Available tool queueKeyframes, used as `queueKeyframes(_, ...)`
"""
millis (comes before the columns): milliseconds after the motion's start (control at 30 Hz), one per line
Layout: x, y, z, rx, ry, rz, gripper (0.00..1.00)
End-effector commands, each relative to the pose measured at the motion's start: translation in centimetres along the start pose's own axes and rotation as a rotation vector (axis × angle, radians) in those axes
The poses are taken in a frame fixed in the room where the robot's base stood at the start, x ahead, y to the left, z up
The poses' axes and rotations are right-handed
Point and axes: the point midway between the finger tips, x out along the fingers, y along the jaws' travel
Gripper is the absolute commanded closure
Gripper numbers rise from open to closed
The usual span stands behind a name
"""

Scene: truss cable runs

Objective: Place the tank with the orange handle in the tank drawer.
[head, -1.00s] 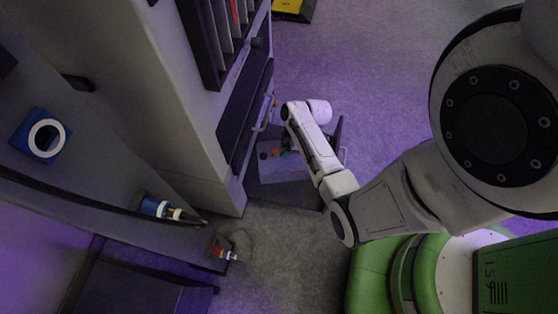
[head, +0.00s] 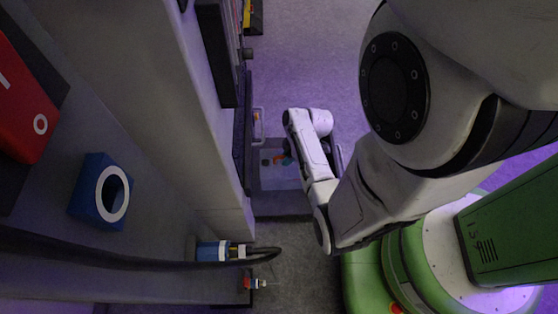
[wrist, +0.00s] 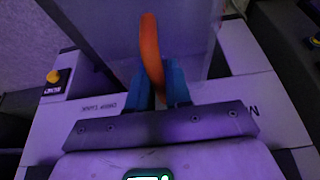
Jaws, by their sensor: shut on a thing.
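My gripper (wrist: 160,88) has blue fingers, shut on the orange handle (wrist: 150,40) in the wrist view. A pale, see-through grey body (wrist: 190,40), which looks like the tank, lies around and beyond the handle. In the head view, my gripper (head: 278,160) is small and low beside the cabinet, with an orange spot (head: 288,160) by it. An open dark-edged drawer (head: 282,204) stands out from the cabinet there, under my wrist. My arm hides its right part. I cannot tell whether the tank touches the drawer floor.
The tall grey cabinet (head: 150,80) stands close on the left of my arm. Bare carpet (head: 310,50) lies beyond.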

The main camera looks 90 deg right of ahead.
Motion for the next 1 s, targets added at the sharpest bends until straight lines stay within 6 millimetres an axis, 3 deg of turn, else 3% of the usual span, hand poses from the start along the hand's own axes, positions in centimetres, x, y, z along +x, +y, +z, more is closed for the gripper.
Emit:
queueKeyframes(67, 1.3, 2.0, -0.1, 0.000, 0.000, 0.003, 1.00)
queueKeyframes(300, 5.4, 4.9, 0.5, 0.000, -0.001, 0.001, 1.00)
queueKeyframes(600, 7.6, 6.4, 0.8, 0.000, -0.001, 0.000, 1.00)
queueKeyframes(800, 9.7, 6.2, 1.7, 0.000, 0.000, 0.000, 1.00)
queueKeyframes(1000, 9.8, 6.2, 1.7, -0.001, 0.000, 0.001, 1.00)
